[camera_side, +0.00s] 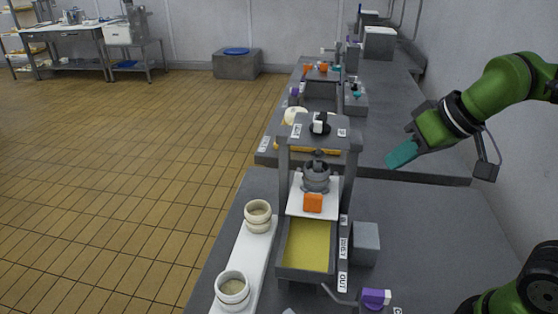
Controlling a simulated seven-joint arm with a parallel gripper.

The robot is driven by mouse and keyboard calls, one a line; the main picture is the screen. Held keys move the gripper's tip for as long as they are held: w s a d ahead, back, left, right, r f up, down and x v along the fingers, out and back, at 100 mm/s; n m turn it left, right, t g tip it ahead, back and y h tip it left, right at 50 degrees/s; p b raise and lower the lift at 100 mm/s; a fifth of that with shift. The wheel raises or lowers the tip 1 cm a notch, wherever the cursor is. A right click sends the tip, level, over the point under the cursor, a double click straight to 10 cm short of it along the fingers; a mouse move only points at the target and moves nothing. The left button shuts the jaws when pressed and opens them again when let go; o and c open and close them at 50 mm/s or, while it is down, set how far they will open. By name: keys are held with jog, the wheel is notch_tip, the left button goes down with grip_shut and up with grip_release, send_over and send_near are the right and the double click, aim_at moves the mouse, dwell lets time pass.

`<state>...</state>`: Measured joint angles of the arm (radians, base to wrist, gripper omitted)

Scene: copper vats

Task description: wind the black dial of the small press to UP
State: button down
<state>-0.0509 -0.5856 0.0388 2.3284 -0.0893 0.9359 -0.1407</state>
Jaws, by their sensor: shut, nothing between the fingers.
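The small press (350,144) is a grey frame standing on the near grey table. A black dial (320,128) with a light mark sits on its top plate, between small white labels whose words are too small to read. Under the plate, a dark grey round part (316,176) sits above a white plate with an orange block (313,202). My gripper (391,163), with teal fingers, is to the right of the press, apart from it and from the dial. It is shut and empty, pointing down and left.
A tray with a yellow floor (283,262) lies in front of the press. Two cream ring-shaped cups (257,216) stand on a white strip at left. A grey block (365,243) and a purple-topped part (375,298) sit at right. The table's right side is largely clear.

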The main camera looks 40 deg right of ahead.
aim_at(321, 124)
jog(key=d+f+m, duration=0.3)
jog(key=d+m, duration=0.1)
jog(key=m, duration=0.1)
jog(key=w+d+r+m+t+y, duration=0.1)
jog(key=w+d+r+m+y, duration=0.4)
jog(key=w+r, duration=0.45)
jog(key=shift+h, duration=0.6)
jog(key=x, duration=0.8)
jog(key=shift+d+f, duration=0.1)
jog(key=shift+f, duration=0.25)
jog(key=w+a, duration=0.2)
jog(key=shift+w+f, duration=0.25)
jog(key=shift+w, duration=0.15)
jog(key=shift+w+a, duration=0.3)
jog(key=shift+w, duration=0.15)
